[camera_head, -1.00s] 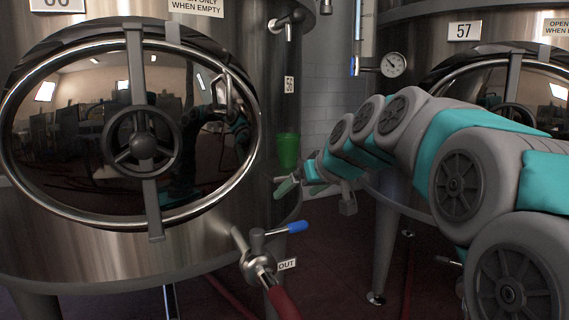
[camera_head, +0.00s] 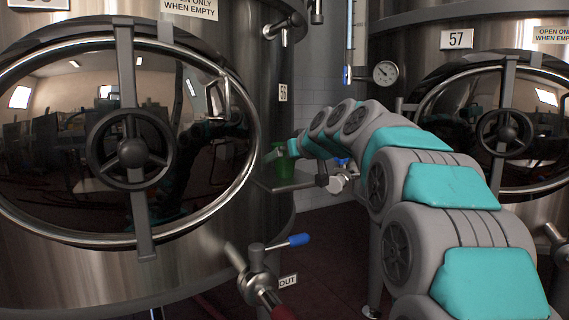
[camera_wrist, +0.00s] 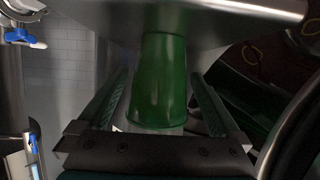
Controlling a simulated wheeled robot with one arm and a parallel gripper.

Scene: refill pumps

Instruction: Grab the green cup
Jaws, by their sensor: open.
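The green cup (camera_head: 284,167) stands on a small metal shelf (camera_head: 295,186) beside the left tank, partly hidden by my arm in the head view. In the wrist view the green cup (camera_wrist: 160,75) fills the middle, between the two fingers of my gripper (camera_wrist: 158,80). The fingers are apart, one on each side of the cup, with visible gaps, and appear not to touch it. In the head view my gripper (camera_head: 279,151) is small and overlaps the upper part of the cup.
The left tank (camera_head: 60,270) with its round hatch stands close to my gripper. A valve with a blue handle (camera_head: 291,241) juts out below the shelf. A second tank (camera_head: 535,215) stands at the right. A blue-handled valve (camera_wrist: 20,36) shows in the wrist view.

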